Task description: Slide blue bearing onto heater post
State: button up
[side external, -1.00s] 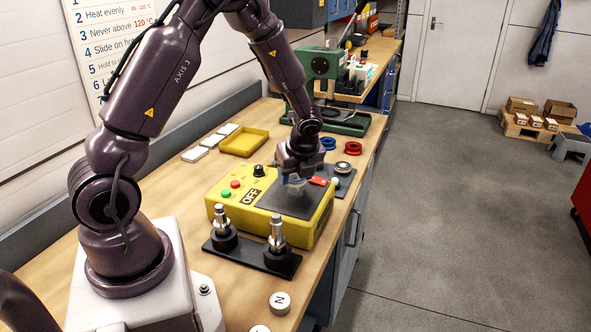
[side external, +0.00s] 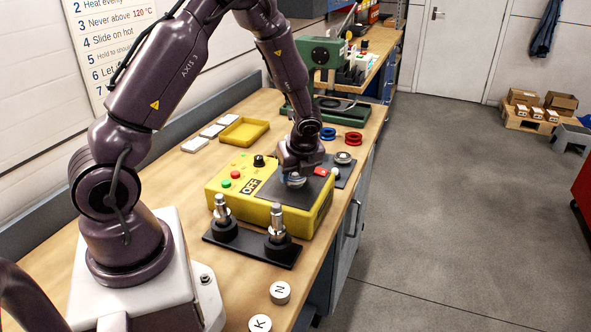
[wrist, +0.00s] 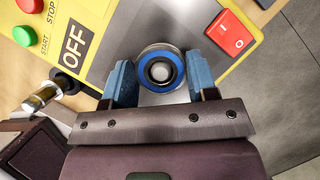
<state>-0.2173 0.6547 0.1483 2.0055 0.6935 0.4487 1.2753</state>
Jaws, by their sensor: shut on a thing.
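The blue bearing (wrist: 144,57), a steel ring with a blue face, sits between the blue fingertips of my gripper (wrist: 160,78) in the wrist view. My gripper is shut on it, low over the dark plate of the yellow heater (side external: 223,188) in the side view. A pale round end, seemingly the heater post (wrist: 160,71), shows inside the bearing's bore. I cannot tell whether the bearing is around the post or just above it. My gripper (side external: 294,176) hides most of this spot in the side view.
Two steel shafts stand on a black base (side external: 250,246) in front of the heater. The red switch (wrist: 231,33) is close to my right finger. Blue rings (side external: 328,134), red rings (side external: 353,139) and a yellow tray (side external: 244,131) are behind. Lettered discs (side external: 280,292) lie at the front.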

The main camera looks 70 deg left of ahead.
jog(key=o, duration=1.1)
jog(key=shift+c, duration=0.2)
jog(key=v, duration=1.3)
jog(key=shift+a, duration=0.1)
